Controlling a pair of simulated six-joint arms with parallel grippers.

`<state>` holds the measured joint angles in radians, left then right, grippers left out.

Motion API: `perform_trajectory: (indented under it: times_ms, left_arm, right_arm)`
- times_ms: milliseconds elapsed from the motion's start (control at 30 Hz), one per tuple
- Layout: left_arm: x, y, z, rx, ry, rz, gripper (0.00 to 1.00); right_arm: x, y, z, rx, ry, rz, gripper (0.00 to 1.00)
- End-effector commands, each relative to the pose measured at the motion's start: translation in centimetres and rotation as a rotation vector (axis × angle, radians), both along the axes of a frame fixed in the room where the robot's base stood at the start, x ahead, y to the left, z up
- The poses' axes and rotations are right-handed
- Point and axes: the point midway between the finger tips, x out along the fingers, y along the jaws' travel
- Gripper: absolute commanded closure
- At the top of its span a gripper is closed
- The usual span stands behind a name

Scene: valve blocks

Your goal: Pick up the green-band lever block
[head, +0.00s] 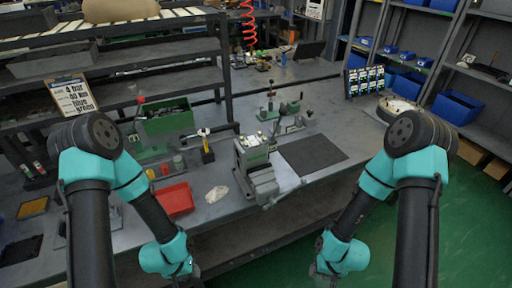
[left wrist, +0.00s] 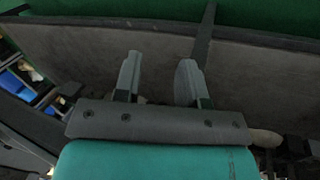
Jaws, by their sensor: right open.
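Lever blocks stand at the back of the bench behind the vise. My left gripper (head: 188,276) is low at the bottom of the head view, in front of the bench and far from these blocks. In the left wrist view its two fingers (left wrist: 160,78) are apart with nothing between them. My right gripper (head: 324,278) is low in front of the bench, mostly hidden, open.
A grey vise (head: 258,170) stands at the front of the bench, with a dark mat (head: 312,152) to its right. A red tray (head: 174,200), a green bin (head: 166,122) and a cloth (head: 217,194) are to its left. Shelves with blue bins (head: 456,106) stand at the right.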

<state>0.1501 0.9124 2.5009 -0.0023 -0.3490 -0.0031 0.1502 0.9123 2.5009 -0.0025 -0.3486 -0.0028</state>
Motion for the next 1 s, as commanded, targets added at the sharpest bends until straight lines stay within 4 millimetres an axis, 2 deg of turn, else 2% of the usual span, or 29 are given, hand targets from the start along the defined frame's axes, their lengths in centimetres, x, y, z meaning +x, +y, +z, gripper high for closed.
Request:
perform_trajectory:
  times_ms: [500,1000]
  left_arm:
    - [0.00,0.00,0.00,0.000,0.000,0.000,0.62]
    - [0.00,0.00,0.00,0.000,0.000,0.000,0.14]
  right_arm:
    - [0.00,0.00,0.00,0.000,0.000,0.000,0.57]
    - [0.00,0.00,0.00,0.000,0.000,0.000,0.57]
